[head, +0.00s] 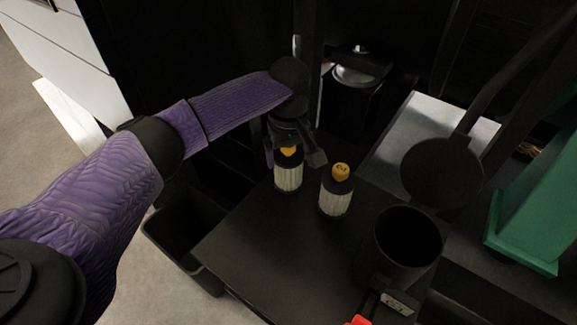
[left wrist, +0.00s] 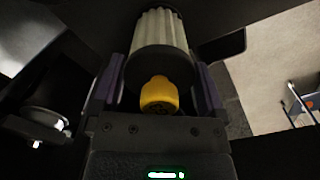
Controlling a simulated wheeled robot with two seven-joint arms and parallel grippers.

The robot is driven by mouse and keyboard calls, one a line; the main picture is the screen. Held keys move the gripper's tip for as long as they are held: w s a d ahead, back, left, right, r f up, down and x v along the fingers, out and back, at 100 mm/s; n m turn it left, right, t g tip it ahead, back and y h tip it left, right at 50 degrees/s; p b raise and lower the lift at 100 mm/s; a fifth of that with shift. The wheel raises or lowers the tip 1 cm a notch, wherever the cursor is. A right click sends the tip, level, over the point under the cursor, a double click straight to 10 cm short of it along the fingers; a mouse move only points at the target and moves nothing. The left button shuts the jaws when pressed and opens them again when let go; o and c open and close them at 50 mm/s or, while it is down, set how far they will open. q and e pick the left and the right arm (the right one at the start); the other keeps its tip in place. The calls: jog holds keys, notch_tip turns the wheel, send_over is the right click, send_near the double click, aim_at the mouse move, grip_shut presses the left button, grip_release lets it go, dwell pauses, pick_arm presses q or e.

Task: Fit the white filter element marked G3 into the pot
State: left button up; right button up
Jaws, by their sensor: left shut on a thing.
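My left gripper (head: 296,158) is shut on the yellow knob of a white pleated filter element (head: 288,178) with black end caps. In the left wrist view this element (left wrist: 160,35) extends away from me, its yellow knob (left wrist: 159,95) between the fingers. I cannot tell whether its base touches the black table. The open black pot (head: 408,240) is at the right, apart from both. My right gripper is not in view.
The black table (head: 275,255) is clear in front of the elements. A black round disc (head: 442,172) on a bar rises behind the pot. A small label plate (head: 398,303) and a red part (head: 358,321) are at its front. A black bin (head: 183,230) is at the left.

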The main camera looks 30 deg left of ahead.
pick_arm(q)
notch_tip(320, 180, up, 10)
jog(key=p, duration=0.4)
notch_tip(320, 180, up, 5)
jog(key=p, duration=0.7)
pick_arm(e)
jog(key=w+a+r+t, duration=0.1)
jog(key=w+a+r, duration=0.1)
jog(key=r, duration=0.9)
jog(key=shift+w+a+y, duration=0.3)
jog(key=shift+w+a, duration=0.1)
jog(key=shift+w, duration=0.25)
